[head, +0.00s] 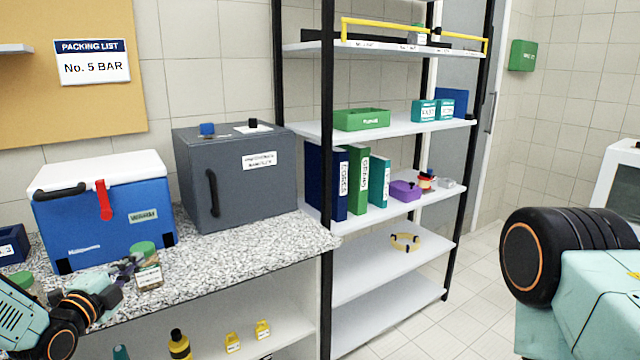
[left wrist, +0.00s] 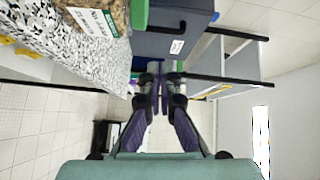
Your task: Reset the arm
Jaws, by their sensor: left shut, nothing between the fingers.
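My left arm comes in from the lower left in the head view. Its gripper (head: 124,270) is over the speckled counter (head: 235,257), close to a jar with a green lid (head: 148,268). In the left wrist view the gripper's fingers (left wrist: 159,72) are together with nothing between them. The jar (left wrist: 97,14) shows there at the top left, beside the fingers and not held. Whether the gripper touches it is unclear. My right gripper is in neither view.
A blue cooler (head: 105,225) with a white lid and a grey cabinet (head: 236,180) stand on the counter. A black-post rack (head: 390,280) holds binders and bins. Tiled floor (head: 455,320) is clear right of it.

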